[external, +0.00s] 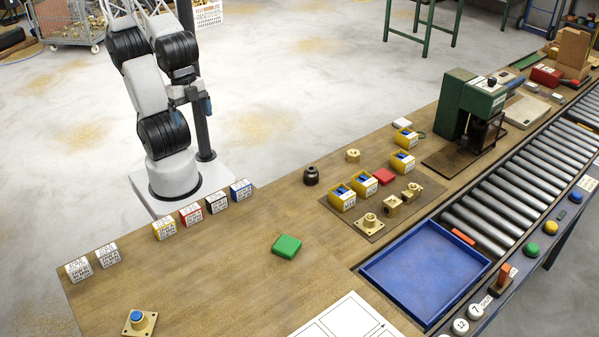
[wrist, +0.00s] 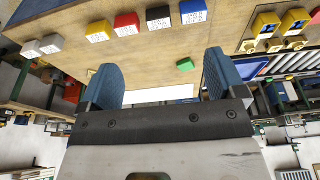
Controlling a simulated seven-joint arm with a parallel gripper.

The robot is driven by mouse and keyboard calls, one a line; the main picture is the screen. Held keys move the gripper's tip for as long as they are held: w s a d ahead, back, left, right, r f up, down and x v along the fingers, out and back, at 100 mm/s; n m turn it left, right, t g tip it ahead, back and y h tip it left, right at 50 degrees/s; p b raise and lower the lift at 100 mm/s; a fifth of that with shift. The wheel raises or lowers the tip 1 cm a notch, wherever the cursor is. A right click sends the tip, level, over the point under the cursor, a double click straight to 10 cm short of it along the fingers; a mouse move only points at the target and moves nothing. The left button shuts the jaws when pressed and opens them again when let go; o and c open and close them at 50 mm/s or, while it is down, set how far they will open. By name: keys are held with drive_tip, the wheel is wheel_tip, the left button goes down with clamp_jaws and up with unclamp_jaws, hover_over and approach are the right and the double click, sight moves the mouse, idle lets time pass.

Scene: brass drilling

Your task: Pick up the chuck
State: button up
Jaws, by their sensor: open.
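The chuck appears to be the small dark, stepped cylinder (external: 311,175) standing upright on the wooden bench near its far edge, in the external view. I cannot make it out clearly in the wrist view. My gripper (external: 205,105) is raised above and left of the bench in the external view, far from the dark cylinder. In the wrist view its two blue fingers stand wide apart, with nothing between them (wrist: 160,62); my gripper is open and empty.
A brass nut (external: 353,155) stands right of the cylinder. A dark plate (external: 372,232) holds yellow bins and brass parts. Labelled cubes (external: 191,214) line the bench's left edge. A green block (external: 287,246), blue tray (external: 425,272) and green drill press (external: 470,105) stand around.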

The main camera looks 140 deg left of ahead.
drive_tip(key=shift+c, duration=0.5)
drive_tip(key=m+y, duration=1.2)
drive_tip(key=m, duration=0.4)
hover_over(306, 172)
drive_tip(key=s+d, duration=0.4)
drive_tip(key=d, duration=0.2)
wheel_tip(306, 172, down, 19)
drive_tip(key=f+m+t, duration=0.1)
drive_tip(key=f+m, duration=0.1)
drive_tip(key=a+f+m+t, duration=0.1)
drive_tip(key=f+m, duration=0.1)
drive_tip(key=w+f+m+t, duration=0.1)
drive_tip(key=f+m, duration=0.1)
drive_tip(key=f, duration=0.1)
drive_tip(key=shift+w+a, duration=0.1)
drive_tip(key=shift+a, duration=0.2)
drive_tip(key=shift+w+f+m, duration=0.1)
drive_tip(key=shift+f+m, duration=0.45)
drive_tip(key=shift+m, duration=0.05)
drive_tip(key=shift+a, duration=0.1)
